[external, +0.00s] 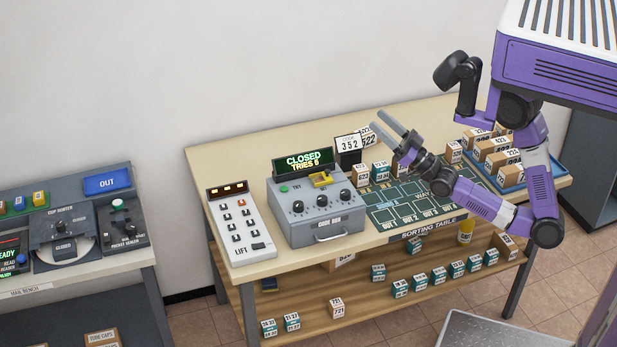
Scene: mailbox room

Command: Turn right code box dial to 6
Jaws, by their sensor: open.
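The grey code box (318,222) stands on the sorting table with three black dials in a row on its front. Its right dial (345,195) is at the right end of the row; the number it points to is too small to read. The middle dial (322,201) and left dial (298,207) are beside it. The box's display (303,161) reads CLOSED, TRIES 5. A card (349,143) behind the box reads CODE 352. My gripper (379,127) is open and empty, raised above the table to the right of the box, its fingers pointing up and left, apart from the dials.
A white LIFT panel (240,226) stands left of the box. A green sorting mat (414,206) and several small boxes lie to the right, with a blue tray (512,180) of cartons beyond. A grey bench (70,250) stands at the left.

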